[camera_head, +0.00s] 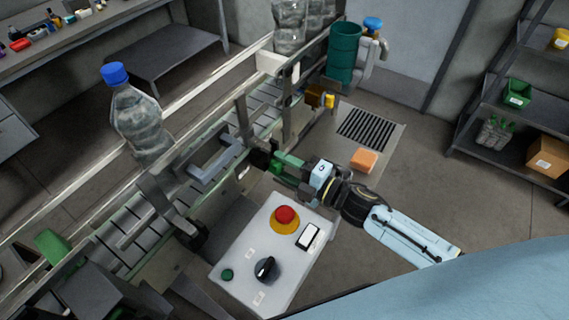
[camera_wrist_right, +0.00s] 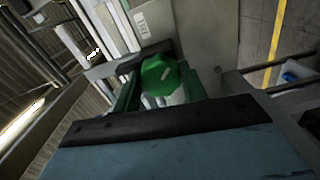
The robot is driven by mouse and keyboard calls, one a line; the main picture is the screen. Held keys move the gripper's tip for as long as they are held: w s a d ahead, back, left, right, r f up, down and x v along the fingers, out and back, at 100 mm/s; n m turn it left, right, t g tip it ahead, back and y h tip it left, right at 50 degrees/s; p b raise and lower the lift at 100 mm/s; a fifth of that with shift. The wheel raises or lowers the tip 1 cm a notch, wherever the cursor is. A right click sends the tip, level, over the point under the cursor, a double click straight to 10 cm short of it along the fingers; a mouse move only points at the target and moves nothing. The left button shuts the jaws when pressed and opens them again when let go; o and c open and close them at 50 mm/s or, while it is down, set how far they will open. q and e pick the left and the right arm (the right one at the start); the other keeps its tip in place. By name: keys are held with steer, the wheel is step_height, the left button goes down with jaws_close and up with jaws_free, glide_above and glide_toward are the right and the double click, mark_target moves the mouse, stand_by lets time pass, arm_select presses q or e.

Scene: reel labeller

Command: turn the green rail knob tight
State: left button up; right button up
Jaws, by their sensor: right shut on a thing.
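The green rail knob (camera_wrist_right: 160,78) shows in the right wrist view, a faceted green knob with a pale mark on its face. The green fingers of my right gripper (camera_wrist_right: 158,90) stand on either side of it, shut on it. In the head view my right gripper (camera_head: 272,160) reaches from the lower right to the near side of the conveyor rail. There the fingers and the rail bracket mostly hide the knob. My left gripper is not in view.
A control box (camera_head: 245,250) with a red button (camera_head: 286,215) and a black dial stands just below my right gripper. A bottle with a blue cap (camera_head: 140,115) stands on the conveyor (camera_head: 125,238). An orange block (camera_head: 364,160) and a green bin (camera_head: 343,55) are beyond.

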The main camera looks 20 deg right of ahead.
steer(key=shift+m, duration=0.3)
steer(key=o, duration=1)
steer(key=shift+c, duration=0.2)
steer(key=b+v, duration=0.2)
steer(key=v, duration=1.1)
steer(key=shift+s+d, duration=0.15)
